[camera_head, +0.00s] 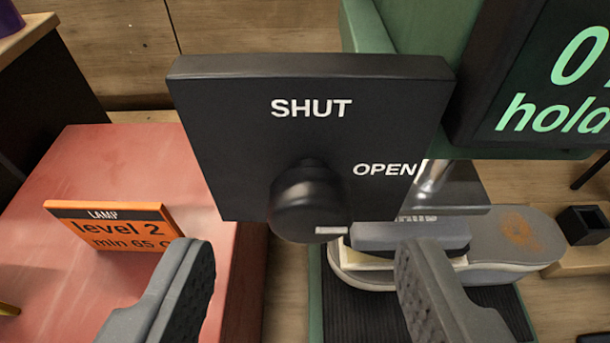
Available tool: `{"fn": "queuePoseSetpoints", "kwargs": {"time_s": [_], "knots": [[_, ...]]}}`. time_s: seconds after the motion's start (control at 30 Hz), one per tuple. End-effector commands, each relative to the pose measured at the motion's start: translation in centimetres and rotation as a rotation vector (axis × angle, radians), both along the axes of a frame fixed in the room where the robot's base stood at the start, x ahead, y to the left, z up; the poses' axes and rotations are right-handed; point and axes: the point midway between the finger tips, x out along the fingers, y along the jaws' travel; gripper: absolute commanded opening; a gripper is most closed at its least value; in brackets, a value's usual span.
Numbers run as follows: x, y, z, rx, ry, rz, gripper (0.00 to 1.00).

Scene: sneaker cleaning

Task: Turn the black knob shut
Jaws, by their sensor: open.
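The black knob (308,200) sticks out from the front of a dark panel (230,130). The panel reads SHUT above the knob and OPEN to its right. A short white mark shows low on the knob's face, right of its middle; from this angle I cannot tell surely which label it points to. My gripper (304,255) is open, with one grey ridged finger to the lower left of the knob and the other to its lower right. The knob lies ahead, between the lines of the fingers, and neither finger appears to touch it.
A grey sneaker (510,235) with a brownish stain lies below the panel on the right, partly hidden. A dark display with green digits (560,80) stands at upper right. An orange LAMP sign (115,228) stands on a red surface (110,170) at left.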

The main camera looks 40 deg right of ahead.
Motion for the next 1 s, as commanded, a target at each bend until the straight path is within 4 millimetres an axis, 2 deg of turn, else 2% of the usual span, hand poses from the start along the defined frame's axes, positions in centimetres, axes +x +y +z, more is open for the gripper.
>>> {"fn": "queuePoseSetpoints", "kwargs": {"time_s": [0.4, 0.9, 0.93, 1.0], "knots": [[2.6, -2.0, -1.4, 0.003, 0.003, 0.000, 0.51], [3.1, -2.4, -1.6, 0.001, 0.001, -0.002, 0.51], [3.1, -2.4, -1.6, 0.001, 0.001, -0.002, 0.48], [3.1, -2.4, -1.6, 0.001, 0.001, -0.002, 0.29]]}}
